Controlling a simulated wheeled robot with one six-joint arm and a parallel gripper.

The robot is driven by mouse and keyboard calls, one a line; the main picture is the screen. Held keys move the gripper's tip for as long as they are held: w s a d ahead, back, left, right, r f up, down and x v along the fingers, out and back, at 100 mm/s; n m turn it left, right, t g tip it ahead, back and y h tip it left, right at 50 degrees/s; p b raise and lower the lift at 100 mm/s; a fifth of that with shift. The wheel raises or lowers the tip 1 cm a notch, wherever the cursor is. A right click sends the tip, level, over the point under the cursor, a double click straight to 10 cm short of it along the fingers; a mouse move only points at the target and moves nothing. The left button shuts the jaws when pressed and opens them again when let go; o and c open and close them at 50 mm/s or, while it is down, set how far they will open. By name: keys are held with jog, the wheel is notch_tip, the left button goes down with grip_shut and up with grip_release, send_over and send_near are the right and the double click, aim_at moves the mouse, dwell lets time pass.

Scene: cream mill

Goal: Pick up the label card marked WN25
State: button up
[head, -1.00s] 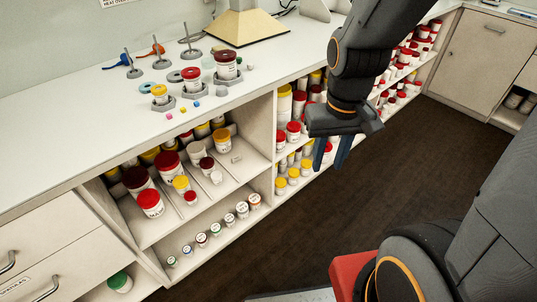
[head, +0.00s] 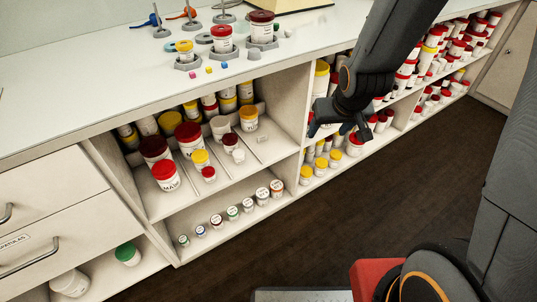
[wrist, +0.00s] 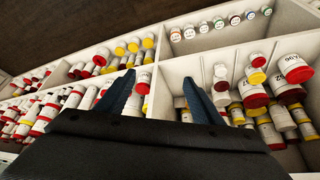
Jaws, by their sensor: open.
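A small pale tag (head: 262,138) lies on the upper shelf of the left cubby in the head view, right of the jars. It may be the label card; no WN25 marking is readable on it. I cannot make out a card in the wrist view. My gripper (head: 340,133) hangs in front of the shelves, to the right of this tag and apart from it. In the wrist view my gripper (wrist: 159,78) shows two blue fingers spread apart with nothing between them.
Red- and yellow-lidded jars (head: 165,177) crowd the upper shelf. Small jars (head: 233,211) line the lower shelf. An upright divider (head: 292,165) separates the cubbies. The counter (head: 90,95) overhangs them. The dark floor (head: 330,225) in front is clear.

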jog(key=w+a+f+n+t+y+b, duration=0.1)
jog(key=w+a+f+t+b, duration=0.25)
jog(key=w+f+b, duration=0.4)
jog(key=w+a+f+n+t+y+b, duration=0.1)
jog(key=w+a+f+t+b, duration=0.1)
jog(key=w+a+f+b, duration=0.5)
jog(key=n+t+y+b, duration=0.1)
jog(key=t+y+b, duration=0.3)
jog(key=b, duration=0.4)
send_near(263, 137)
jog(key=shift+x, duration=1.1)
jog(key=shift+w+a+f+b, duration=0.1)
jog(key=shift+a+b, duration=0.1)
jog(key=shift+b, duration=0.1)
jog(key=shift+b+x, duration=1.1)
jog(key=shift+x, duration=2.8)
jog(key=shift+c, duration=0.2)
jog(key=c, duration=1.1)
